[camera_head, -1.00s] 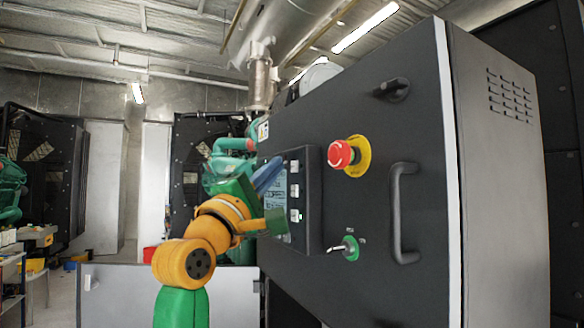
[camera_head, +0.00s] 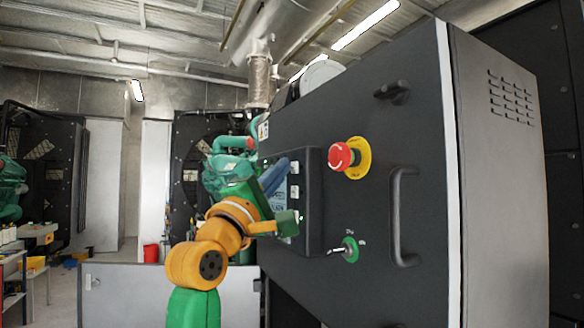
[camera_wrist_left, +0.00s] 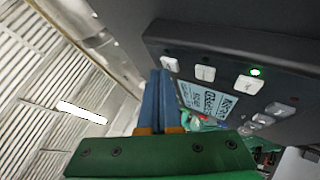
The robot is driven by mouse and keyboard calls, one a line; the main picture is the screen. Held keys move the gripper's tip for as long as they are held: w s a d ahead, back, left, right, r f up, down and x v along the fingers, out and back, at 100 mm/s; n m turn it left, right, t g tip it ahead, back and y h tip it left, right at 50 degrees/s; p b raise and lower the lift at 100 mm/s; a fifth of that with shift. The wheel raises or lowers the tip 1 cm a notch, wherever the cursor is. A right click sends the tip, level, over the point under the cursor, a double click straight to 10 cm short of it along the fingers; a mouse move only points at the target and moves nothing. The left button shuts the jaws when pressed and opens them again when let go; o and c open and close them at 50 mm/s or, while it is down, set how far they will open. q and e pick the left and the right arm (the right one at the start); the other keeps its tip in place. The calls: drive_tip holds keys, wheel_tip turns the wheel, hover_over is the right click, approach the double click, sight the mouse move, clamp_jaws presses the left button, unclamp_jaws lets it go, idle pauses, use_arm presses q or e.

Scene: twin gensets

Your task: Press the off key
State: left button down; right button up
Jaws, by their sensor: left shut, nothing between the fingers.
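The control panel (camera_head: 312,200) is a dark box on the front of the grey cabinet, with a column of small white keys (camera_head: 295,167) beside a lit screen. In the left wrist view, white keys (camera_wrist_left: 205,73) run along the panel; their marks are too small to read, so I cannot tell which is the off key. A green light (camera_wrist_left: 256,72) glows beside one key. My left gripper (camera_head: 285,166) is shut and empty, its blue fingers close to the panel's upper keys. In the left wrist view, the fingertips (camera_wrist_left: 160,74) appear close to the end key; contact is unclear.
A red emergency stop button (camera_head: 341,157) on a yellow disc, a green-ringed key switch (camera_head: 349,249) and a black handle (camera_head: 403,215) stick out of the cabinet right of the panel. Green machinery (camera_head: 225,172) stands behind my left arm.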

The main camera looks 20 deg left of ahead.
use_arm(q)
drive_tip(key=shift+w+d, duration=0.15)
drive_tip(key=shift+w, duration=0.05)
idle(0.4)
drive_tip(key=shift+s, duration=0.1)
drive_tip(key=shift+s+a+b, duration=0.3)
drive_tip(key=shift+s+a, duration=0.25)
drive_tip(key=shift+s+a, duration=0.1)
drive_tip(key=s+a+b, duration=0.2)
drive_tip(key=s+a, duration=0.2)
drive_tip(key=shift+s, duration=0.2)
drive_tip(key=shift+w+d, duration=0.1)
drive_tip(key=shift+d, duration=0.05)
